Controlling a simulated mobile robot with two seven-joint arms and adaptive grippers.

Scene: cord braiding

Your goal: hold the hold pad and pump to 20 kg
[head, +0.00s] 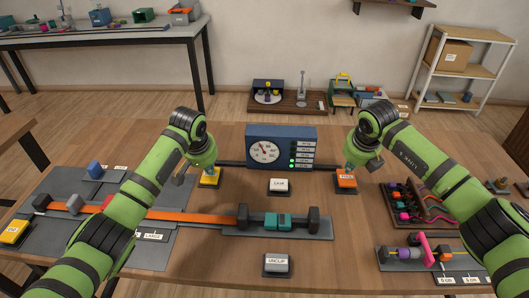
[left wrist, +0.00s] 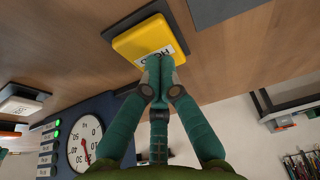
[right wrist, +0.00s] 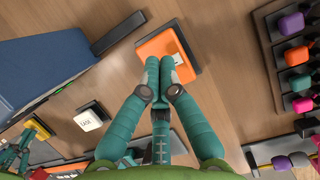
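The yellow hold pad (head: 210,179) sits left of the blue gauge box (head: 281,133); it also shows in the left wrist view (left wrist: 143,38). My left gripper (head: 208,168) is shut and empty, fingertips together at the pad's labelled edge, seemingly touching it. The orange pad (head: 346,184), apparently the pump pad, sits right of the box and shows in the right wrist view (right wrist: 160,46). My right gripper (head: 348,167) is shut and empty, fingertips over this pad; contact is unclear. The dial (head: 264,151) has its needle left of upright. Lower lamps (head: 292,163) glow green.
A white pad (head: 279,185) lies in front of the gauge box, and a labelled grey pad (head: 277,262) nearer the front. Coloured plugs (head: 405,200) stand in a rack at right.

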